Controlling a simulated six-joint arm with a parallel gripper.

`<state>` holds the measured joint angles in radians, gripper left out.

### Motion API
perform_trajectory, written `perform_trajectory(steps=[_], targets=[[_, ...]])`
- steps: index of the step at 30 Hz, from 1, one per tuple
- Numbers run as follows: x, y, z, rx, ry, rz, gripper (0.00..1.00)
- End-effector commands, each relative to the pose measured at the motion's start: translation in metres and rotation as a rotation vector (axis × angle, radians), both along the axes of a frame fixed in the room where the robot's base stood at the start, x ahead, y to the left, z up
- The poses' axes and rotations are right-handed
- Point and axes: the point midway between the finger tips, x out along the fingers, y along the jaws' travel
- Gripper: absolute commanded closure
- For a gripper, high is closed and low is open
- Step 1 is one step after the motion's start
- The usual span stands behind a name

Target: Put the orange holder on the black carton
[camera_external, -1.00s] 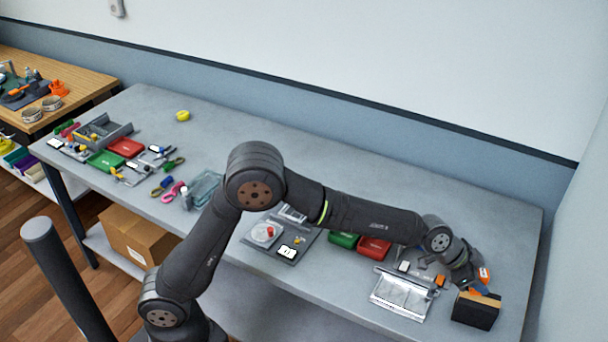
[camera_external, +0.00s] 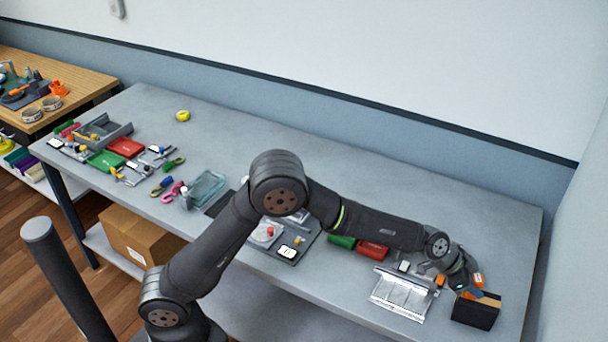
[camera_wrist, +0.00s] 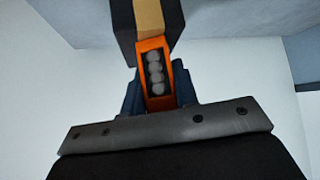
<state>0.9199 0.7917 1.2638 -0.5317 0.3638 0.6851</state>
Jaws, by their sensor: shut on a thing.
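The black carton (camera_external: 474,313) stands near the right front of the grey bench, with a tan top. It also shows at the top of the wrist view (camera_wrist: 126,30). My gripper (camera_external: 470,290) is just behind and left of the carton's top. It is shut on the orange holder (camera_wrist: 143,52), which has several round pale items in its dark slot. The holder's far end meets the carton's tan strip in the wrist view; I cannot tell whether they touch. In the external view a bit of orange (camera_external: 478,280) shows beside my gripper.
A clear-fronted grey tray (camera_external: 400,296) stands left of the carton. A red box (camera_external: 372,251) and a green box (camera_external: 342,242) lie farther left, under my arm.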

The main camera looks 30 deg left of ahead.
Motion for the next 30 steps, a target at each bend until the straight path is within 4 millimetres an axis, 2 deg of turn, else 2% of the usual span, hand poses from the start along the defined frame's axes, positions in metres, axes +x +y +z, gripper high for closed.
perform_trajectory(steps=[1, 4, 12, 17, 30], targets=[[0.000, 0.000, -0.001, 0.001, 0.000, 0.000, 0.71], [0.000, 0.000, -0.001, 0.001, 0.000, 0.000, 0.51], [0.000, 0.000, -0.001, 0.000, 0.000, 0.000, 0.51], [-0.001, 0.004, 0.007, 0.000, -0.001, 0.001, 0.51], [-0.022, 0.054, 0.062, -0.001, -0.002, 0.001, 0.51]])
